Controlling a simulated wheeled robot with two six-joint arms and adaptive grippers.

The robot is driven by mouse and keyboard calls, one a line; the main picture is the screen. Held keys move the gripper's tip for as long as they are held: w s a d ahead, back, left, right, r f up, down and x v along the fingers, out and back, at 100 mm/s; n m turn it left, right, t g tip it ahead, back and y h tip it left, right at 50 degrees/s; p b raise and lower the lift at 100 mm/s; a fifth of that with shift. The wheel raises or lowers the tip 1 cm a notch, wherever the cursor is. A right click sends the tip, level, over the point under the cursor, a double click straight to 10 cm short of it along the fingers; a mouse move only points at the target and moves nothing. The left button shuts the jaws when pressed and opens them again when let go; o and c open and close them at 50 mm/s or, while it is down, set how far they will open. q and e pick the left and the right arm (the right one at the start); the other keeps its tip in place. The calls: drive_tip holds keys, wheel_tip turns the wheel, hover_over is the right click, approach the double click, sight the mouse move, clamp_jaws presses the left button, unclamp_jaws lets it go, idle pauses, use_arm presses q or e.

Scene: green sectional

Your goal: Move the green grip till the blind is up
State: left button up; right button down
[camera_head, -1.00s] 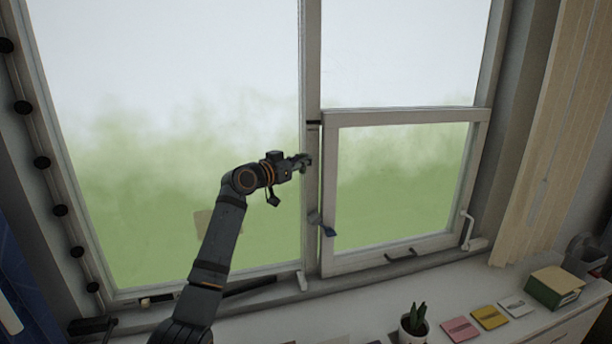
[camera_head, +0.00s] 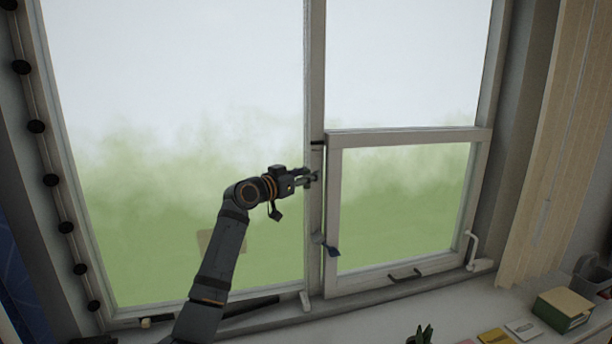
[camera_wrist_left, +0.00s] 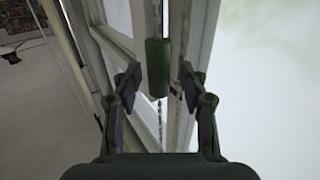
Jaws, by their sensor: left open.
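The green grip (camera_wrist_left: 158,67) is a dark green cylinder on a hanging bead chain, upright in the left wrist view. The chain runs on above and below it. My left gripper (camera_wrist_left: 160,84) is open, one finger on each side of the grip, with visible gaps; whether it is level with the fingertips in depth I cannot tell. In the head view my left gripper (camera_head: 313,177) is at the window's middle post, and I cannot make out the grip there. The blind it works is not clearly seen. My right gripper is out of view.
The middle post (camera_head: 316,100) stands close by the gripper. A small hinged window (camera_head: 405,135) is right of it, with a blue-grey handle (camera_head: 333,251) below the gripper. The sill holds a plant (camera_head: 420,336) and a green book-like block (camera_head: 563,308). Beige slats (camera_head: 550,150) hang right.

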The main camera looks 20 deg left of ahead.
use_arm(q)
drive_tip(key=shift+f, duration=0.1)
drive_tip(key=shift+s, duration=0.15)
drive_tip(key=v, duration=1.1)
drive_tip(key=shift+s+a, duration=0.15)
drive_tip(key=shift+s, duration=0.15)
